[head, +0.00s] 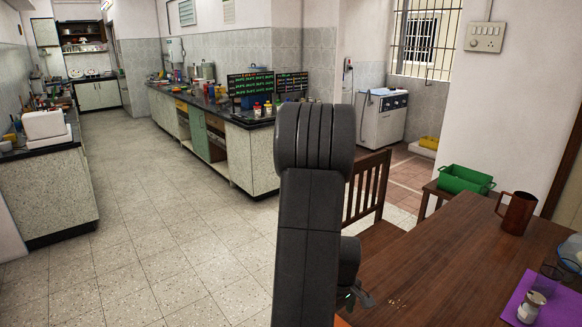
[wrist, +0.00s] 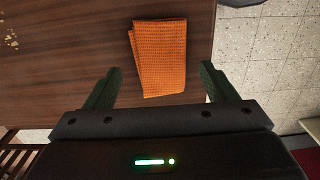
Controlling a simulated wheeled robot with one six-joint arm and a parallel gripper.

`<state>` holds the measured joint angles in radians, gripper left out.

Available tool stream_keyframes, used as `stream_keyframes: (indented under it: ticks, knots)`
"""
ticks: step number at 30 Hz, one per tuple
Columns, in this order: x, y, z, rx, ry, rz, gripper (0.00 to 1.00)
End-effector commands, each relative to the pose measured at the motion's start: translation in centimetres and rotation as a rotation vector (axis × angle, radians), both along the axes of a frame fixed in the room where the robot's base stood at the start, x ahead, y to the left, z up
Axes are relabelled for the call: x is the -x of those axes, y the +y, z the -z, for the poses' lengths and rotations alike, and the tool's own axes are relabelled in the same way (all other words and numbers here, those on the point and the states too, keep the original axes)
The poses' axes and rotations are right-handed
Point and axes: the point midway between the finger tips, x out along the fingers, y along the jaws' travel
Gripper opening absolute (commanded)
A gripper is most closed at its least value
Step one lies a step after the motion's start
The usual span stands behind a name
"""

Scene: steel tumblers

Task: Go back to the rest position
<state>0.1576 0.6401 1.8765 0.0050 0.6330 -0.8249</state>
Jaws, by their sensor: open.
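My gripper (wrist: 158,90) is open in the wrist view, its two dark green fingers wide apart with nothing between them. Beyond the fingertips, a folded orange cloth (wrist: 160,55) lies on the brown wooden table (wrist: 75,60). In the head view my dark arm rises in the middle of the picture and hides part of the room behind it. Only a small part of my gripper shows there, low beside the arm at the table's edge, and its fingers cannot be made out clearly.
The table (head: 440,265) bears a brown mug (head: 516,213), a purple mat (head: 517,296) and a small jar (head: 531,307). A wooden chair (head: 368,190) stands behind it. A green crate (head: 465,180) is at the right. The tiled floor (head: 150,240) on the left is clear.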

Motion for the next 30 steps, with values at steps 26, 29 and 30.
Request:
stream_keyframes:
  ticks: [26, 29, 30]
  knots:
    - [0.0, 0.0, 1.9, 0.0, 0.0, 0.0, 0.78]
    - [0.1, 0.0, 2.5, 0.0, 0.001, 0.0, 0.78]
    - [0.1, 0.0, 2.8, 0.0, 0.001, 0.0, 0.78]
